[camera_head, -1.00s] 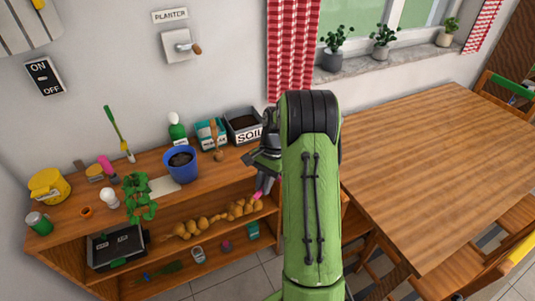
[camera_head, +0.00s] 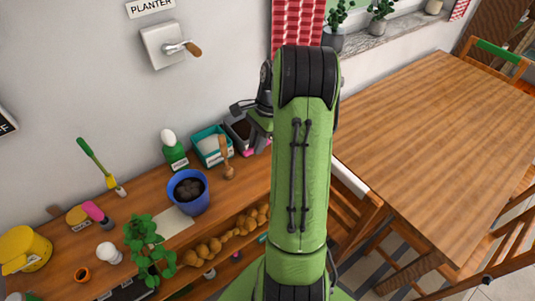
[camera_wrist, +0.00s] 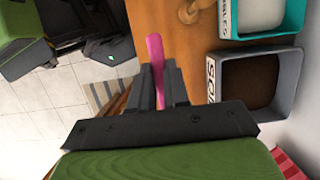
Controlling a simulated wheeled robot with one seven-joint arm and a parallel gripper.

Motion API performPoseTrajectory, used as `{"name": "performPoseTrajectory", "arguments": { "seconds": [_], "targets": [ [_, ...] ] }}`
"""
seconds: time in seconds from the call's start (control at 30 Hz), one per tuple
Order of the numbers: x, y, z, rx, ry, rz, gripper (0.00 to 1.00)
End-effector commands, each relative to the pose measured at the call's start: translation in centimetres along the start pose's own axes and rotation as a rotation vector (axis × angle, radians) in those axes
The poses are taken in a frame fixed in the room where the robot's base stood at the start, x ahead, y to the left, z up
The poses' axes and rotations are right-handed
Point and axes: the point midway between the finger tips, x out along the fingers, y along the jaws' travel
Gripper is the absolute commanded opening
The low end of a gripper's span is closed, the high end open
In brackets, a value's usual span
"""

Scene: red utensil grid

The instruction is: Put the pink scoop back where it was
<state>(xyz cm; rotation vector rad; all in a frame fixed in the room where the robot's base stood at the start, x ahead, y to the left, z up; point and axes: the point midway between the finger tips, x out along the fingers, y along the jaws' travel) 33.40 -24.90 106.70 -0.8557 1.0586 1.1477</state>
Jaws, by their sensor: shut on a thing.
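My gripper (camera_wrist: 157,68) is shut on the pink scoop (camera_wrist: 154,48), which shows as a pink length between and beyond the fingers in the wrist view. The rest of the scoop is hidden by the fingers. In the head view my gripper is beside the soil box (camera_head: 236,128), at the right end of the wooden shelf top, largely hidden behind my green arm. In the wrist view the soil box (camera_wrist: 250,84) lies to the right of the fingers, with the scoop apart from it.
A leafy plant (camera_head: 146,243) is nearer. The large wooden table (camera_head: 430,140) at the right is clear on top.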

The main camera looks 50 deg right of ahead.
Motion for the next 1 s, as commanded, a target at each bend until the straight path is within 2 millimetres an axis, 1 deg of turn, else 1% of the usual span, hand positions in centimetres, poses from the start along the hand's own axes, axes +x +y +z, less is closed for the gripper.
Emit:
{"name": "performPoseTrajectory", "arguments": {
  "seconds": [0.1, 0.2, 0.37, 0.5, 0.57, 0.73, 0.87, 0.9, 0.97, 1.0],
  "targets": [
    [2.8, 0.1, -0.7, 0.001, -0.003, 0.006, 0.0],
    [4.9, 0.2, -1.4, 0.001, -0.003, 0.005, 0.0],
    [6.8, 0.2, -2.0, 0.0, -0.002, 0.005, 0.0],
    [9.2, 0.2, -2.8, 0.001, -0.003, 0.005, 0.0],
    [9.5, 0.2, -2.9, 0.0, -0.001, 0.003, 0.0],
    [9.4, 0.2, -2.9, -0.001, 0.0, 0.001, 0.0],
    [9.8, 0.2, -3.0, -0.001, -0.001, 0.002, 0.0],
    [9.7, 0.2, -3.0, -0.001, -0.001, 0.002, 0.22],
    [9.7, 0.2, -3.0, -0.001, -0.001, 0.002, 0.31],
    [9.7, 0.2, -3.0, -0.001, -0.001, 0.002, 0.37]
  ]
}}
